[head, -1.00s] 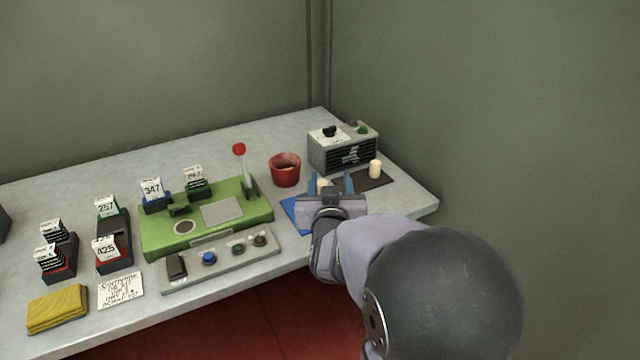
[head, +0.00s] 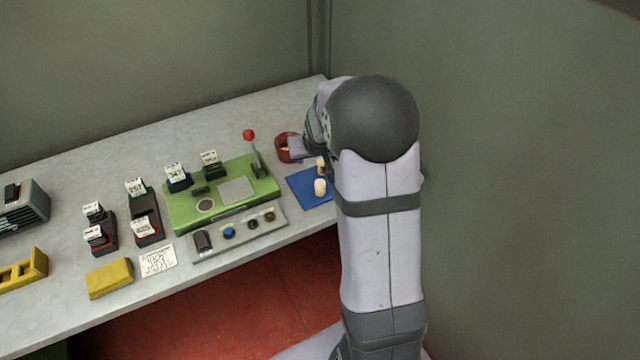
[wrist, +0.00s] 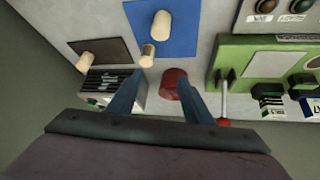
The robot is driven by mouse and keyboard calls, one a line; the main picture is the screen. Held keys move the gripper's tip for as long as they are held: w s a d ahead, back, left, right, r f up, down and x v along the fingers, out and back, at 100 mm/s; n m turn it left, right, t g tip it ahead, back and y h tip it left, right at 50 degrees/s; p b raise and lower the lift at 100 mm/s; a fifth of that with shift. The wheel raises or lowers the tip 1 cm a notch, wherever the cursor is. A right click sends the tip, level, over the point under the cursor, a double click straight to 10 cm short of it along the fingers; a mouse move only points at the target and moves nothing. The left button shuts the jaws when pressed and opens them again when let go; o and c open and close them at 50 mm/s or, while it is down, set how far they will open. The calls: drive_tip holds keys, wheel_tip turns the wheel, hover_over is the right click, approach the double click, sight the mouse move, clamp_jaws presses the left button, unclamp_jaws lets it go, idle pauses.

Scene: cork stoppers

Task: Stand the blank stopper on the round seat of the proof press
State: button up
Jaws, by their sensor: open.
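A pale cork stopper (head: 320,187) stands on the blue mat (head: 300,183); it also shows in the wrist view (wrist: 161,23). A second stopper (wrist: 148,55) is by the mat's edge, just past my fingertips. A third stopper (wrist: 84,60) is on a dark mat. I cannot tell which one is blank. My gripper (wrist: 158,76) is open, with nothing between its fingers; my arm mostly hides it in the head view. The green proof press (head: 240,208) stands to the left, its ringed round seat (head: 205,205) bare, its red-knobbed lever (head: 249,135) upright.
A red bucket (wrist: 170,84) is close by my right finger in the wrist view. A vented grey box (wrist: 98,90) lies by the left finger. A button panel (head: 240,230) runs before the press.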

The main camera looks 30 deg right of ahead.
sight(320, 183)
drive_tip(key=s, duration=0.1)
drive_tip(key=s+f+m+g, duration=0.1)
drive_tip(key=s, duration=0.1)
drive_tip(key=s+f+g, duration=0.1)
drive_tip(key=shift+s+a+f+m, duration=0.2)
drive_tip(key=shift+s+a+m, duration=0.05)
drive_tip(key=shift+s+m, duration=0.15)
drive_tip(key=shift+f, duration=0.1)
drive_tip(key=shift+p+x, duration=1.4)
drive_tip(key=shift+x, duration=2.2)
drive_tip(key=shift+s+a, duration=0.1)
drive_tip(key=shift+s, duration=0.05)
drive_tip(key=shift+c, duration=0.4)
clamp_jaws()
wheel_tip(320, 183, up, 10)
drive_tip(key=shift+f+b, duration=0.1)
drive_tip(key=shift+b, duration=1)
